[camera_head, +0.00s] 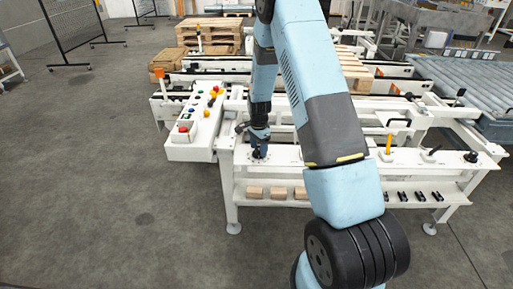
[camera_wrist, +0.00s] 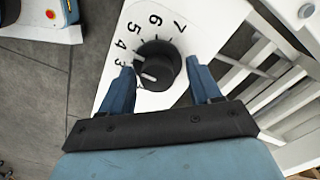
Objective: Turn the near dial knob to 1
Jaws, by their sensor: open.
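The black dial knob (camera_wrist: 158,66) shows in the wrist view on a white panel (camera_wrist: 190,22) with printed numbers. The numbers 3 to 7 are readable around its left and upper sides; any others are hidden. A white pointer line on the knob faces left, towards the left finger near the 3; the exact reading is unclear. My gripper (camera_wrist: 161,70) is open, with one blue finger on each side of the knob. Whether the fingers touch it I cannot tell. In the head view my gripper (camera_head: 259,150) points down at the left end of the white bench (camera_head: 330,157), covering the knob.
A white control box (camera_head: 192,142) with coloured buttons stands just left of my gripper. A yellow handle (camera_head: 388,144) and a black knob (camera_head: 470,157) stand farther right on the bench. Wooden blocks (camera_head: 279,193) lie on the shelf below.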

